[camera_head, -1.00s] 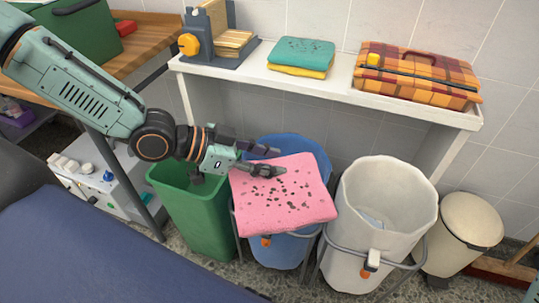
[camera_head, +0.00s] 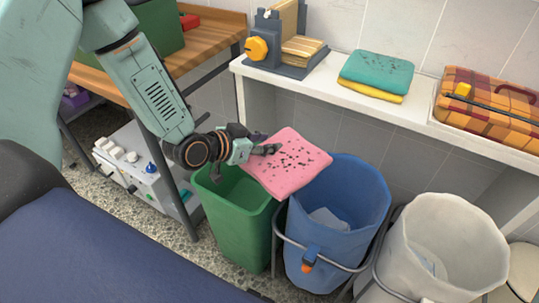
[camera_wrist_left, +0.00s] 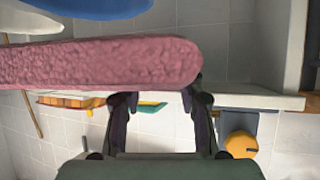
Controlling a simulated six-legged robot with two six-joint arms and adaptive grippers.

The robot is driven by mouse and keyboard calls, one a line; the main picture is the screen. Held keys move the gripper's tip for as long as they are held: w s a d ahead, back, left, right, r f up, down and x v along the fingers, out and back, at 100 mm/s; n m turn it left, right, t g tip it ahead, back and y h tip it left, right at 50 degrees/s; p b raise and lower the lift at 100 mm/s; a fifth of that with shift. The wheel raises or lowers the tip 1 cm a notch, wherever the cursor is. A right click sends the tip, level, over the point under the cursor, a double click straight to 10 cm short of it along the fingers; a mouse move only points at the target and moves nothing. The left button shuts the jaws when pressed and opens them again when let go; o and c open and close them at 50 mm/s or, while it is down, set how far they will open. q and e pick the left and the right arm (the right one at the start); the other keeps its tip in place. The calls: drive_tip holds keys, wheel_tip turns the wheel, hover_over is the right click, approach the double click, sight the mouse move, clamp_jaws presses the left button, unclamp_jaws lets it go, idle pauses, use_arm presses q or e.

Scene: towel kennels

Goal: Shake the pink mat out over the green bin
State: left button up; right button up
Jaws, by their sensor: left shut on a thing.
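The pink mat (camera_head: 288,168) is a folded pad with dark specks scattered on its top. My left gripper (camera_head: 268,149) is shut on the mat's near left edge and holds it up. In the left wrist view the mat (camera_wrist_left: 100,62) spans the upper left, with the gripper's fingers (camera_wrist_left: 160,110) at its edge. The green bin (camera_head: 238,230) stands open below. The mat hangs partly over the green bin's right side and partly over the blue bin's left rim. My right gripper is not in view.
The blue bin (camera_head: 330,245) holds something pale. A white bin (camera_head: 440,245) stands to its right. A white shelf (camera_head: 400,112) behind carries teal and yellow towels (camera_head: 376,72), an orange plaid case (camera_head: 490,108) and a grey device with an orange knob (camera_head: 257,48).

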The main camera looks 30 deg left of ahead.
use_arm(q)
drive_tip(key=w+a+r+n+g+y, duration=0.3)
drive_tip(key=w+a+n+y, duration=0.4)
drive_tip(key=a+n+y, duration=0.6)
drive_tip(key=shift+s+d+n+g+y+b, duration=0.5)
drive_tip(key=shift+s+d+n+g+y, duration=1.15)
drive_tip(key=shift+s+n+g, duration=2.2)
wheel_tip(320, 180, down, 6)
drive_tip(key=b, duration=0.7)
drive_tip(key=shift+w+a+t+y, duration=0.2)
drive_tip(key=shift+a+t+y, duration=0.15)
drive_tip(key=shift+n, duration=0.25)
